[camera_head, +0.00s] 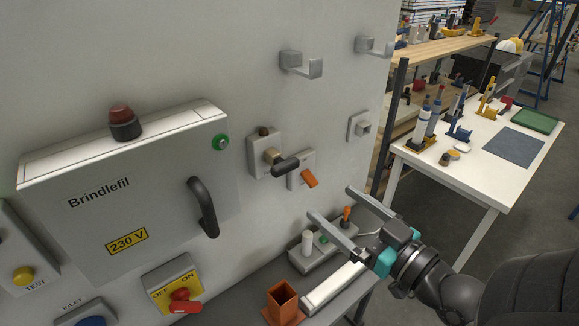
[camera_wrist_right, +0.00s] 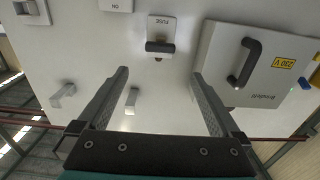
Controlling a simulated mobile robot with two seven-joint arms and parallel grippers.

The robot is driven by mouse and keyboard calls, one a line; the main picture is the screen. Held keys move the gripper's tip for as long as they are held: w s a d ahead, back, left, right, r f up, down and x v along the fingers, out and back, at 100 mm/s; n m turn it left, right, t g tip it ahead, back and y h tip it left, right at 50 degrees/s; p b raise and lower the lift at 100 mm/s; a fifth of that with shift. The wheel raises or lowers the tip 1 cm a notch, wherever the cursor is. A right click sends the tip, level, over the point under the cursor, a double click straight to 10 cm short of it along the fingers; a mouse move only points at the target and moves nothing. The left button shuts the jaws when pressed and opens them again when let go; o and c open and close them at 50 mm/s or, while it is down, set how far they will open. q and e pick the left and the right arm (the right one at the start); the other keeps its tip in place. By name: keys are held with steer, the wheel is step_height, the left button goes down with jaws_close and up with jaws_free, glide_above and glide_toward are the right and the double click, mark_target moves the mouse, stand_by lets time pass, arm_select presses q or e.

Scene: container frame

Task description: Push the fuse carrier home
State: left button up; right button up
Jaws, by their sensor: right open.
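The fuse carrier has a black bar handle (camera_head: 286,164) and a tan body. It stands out from its grey wall plate (camera_head: 257,160), to the right of the Brindlefil box. In the right wrist view the carrier (camera_wrist_right: 160,46) shows below the FUSE label, a short way beyond the fingers and roughly centred between them. My right gripper (camera_head: 331,203) is open and empty, with its two long fingers apart. It is below and to the right of the carrier in the head view and touches nothing that I can see. My left gripper is in neither view.
The Brindlefil box (camera_head: 150,190) with a black handle is left of the carrier. An orange switch (camera_head: 310,178) is close on its right. Wall hooks (camera_head: 300,64) stick out above. A tray (camera_head: 325,250) with small parts and an orange holder (camera_head: 283,304) stand on the ledge below.

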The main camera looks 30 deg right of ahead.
mark_target(289, 169)
steer(key=w+p, duration=0.1)
steer(key=w, duration=0.6)
steer(key=w+a+p, duration=0.1)
steer(key=w, duration=0.3)
steer(key=shift+p, duration=0.3)
steer(key=shift+w, duration=1.2)
steer(key=shift+c, duration=0.2)
jaws_close()
